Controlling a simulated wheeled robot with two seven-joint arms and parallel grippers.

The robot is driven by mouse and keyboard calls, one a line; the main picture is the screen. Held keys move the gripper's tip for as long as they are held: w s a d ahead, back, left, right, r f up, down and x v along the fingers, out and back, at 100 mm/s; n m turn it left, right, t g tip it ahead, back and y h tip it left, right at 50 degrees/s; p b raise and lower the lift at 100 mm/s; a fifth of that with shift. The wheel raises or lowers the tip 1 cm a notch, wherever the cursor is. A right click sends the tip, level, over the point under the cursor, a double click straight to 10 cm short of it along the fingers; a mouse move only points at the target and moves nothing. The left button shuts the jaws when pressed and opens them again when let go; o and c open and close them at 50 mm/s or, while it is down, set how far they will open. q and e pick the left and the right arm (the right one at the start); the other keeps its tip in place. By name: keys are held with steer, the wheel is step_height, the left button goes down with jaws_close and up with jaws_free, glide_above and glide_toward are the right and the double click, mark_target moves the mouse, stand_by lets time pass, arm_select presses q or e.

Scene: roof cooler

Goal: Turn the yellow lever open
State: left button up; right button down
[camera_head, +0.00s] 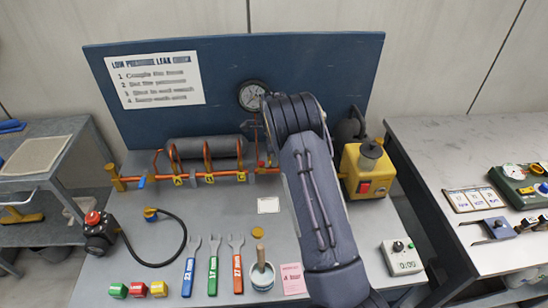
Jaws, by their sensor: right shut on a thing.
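An orange pipe run (130,182) with rings and yellow letter tags crosses the back of the grey bench. A small blue handle (142,182) shows at its left end and a small red one (261,164) near my arm. My right arm (318,205) rises from the bottom edge over the bench and covers the pipe's right end. My right gripper's fingers are hidden behind this arm. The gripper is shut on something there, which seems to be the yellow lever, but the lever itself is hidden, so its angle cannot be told. My left gripper is out of view.
A gauge (251,96) stands before the blue backboard (330,65). A yellow box (366,172) stands close right of my arm. Side tables flank the bench.

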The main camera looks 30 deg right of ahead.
steer(key=shift+w+r, duration=0.1)
steer(key=c, duration=1.4)
jaws_free()
steer(key=shift+o, duration=0.2)
step_height(320, 180, up, 7)
steer(key=shift+r+b, duration=0.15)
steer(key=shift+b, duration=0.35)
steer(key=shift+r, duration=0.2)
